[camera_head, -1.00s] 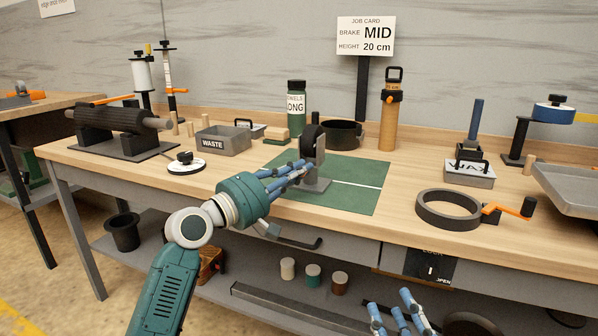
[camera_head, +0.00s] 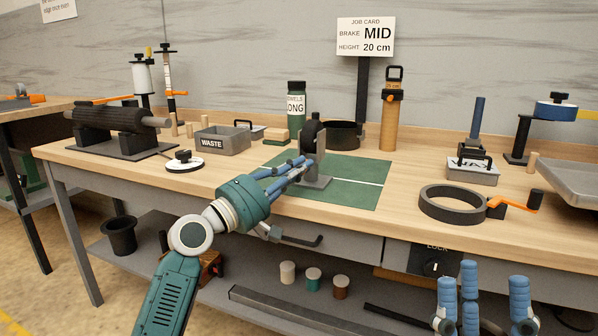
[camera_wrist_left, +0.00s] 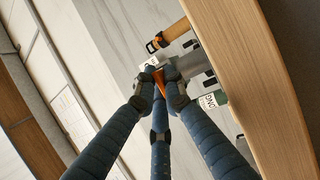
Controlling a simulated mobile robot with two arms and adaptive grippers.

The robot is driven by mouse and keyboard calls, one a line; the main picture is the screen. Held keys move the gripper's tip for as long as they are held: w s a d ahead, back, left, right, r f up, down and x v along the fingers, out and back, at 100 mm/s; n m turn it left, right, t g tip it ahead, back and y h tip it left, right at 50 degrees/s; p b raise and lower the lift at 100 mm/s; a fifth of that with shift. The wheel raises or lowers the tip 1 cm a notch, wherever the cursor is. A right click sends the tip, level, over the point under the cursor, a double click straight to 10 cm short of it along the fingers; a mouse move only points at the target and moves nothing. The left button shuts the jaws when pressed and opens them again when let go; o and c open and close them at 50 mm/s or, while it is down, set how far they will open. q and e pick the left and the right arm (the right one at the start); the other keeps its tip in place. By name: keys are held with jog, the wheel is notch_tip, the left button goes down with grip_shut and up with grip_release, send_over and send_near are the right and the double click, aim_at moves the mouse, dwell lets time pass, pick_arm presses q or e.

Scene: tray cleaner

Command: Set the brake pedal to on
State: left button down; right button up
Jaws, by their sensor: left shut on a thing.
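I cannot make out a brake pedal in either view. A grey upright stand with a black wheel (camera_head: 312,140) stands on the green mat (camera_head: 345,196). My left gripper (camera_head: 301,168) reaches it from the left, with its fingertips at the stand. In the left wrist view its blue fingers close together around a small orange piece (camera_wrist_left: 160,80), with a grey body just behind. The fingers hide most of that piece. My right gripper (camera_head: 484,314) shows at the bottom right, below the table's front edge, with its fingers spread and nothing visible between them.
The job card (camera_head: 365,37) reads brake MID, height 20 cm. A waste box (camera_head: 223,140), a green bottle (camera_head: 296,112), a dark ring (camera_head: 452,204) and an orange-handled tool (camera_head: 516,203) surround the mat. A lock knob (camera_head: 433,263) sits on the table front. Small pots line the shelf below.

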pick_arm(q)
jog(key=c, duration=1.8)
grip_release()
jog(key=shift+s, duration=0.1)
jog(key=v, duration=1.1)
jog(key=shift+s+a, duration=0.3)
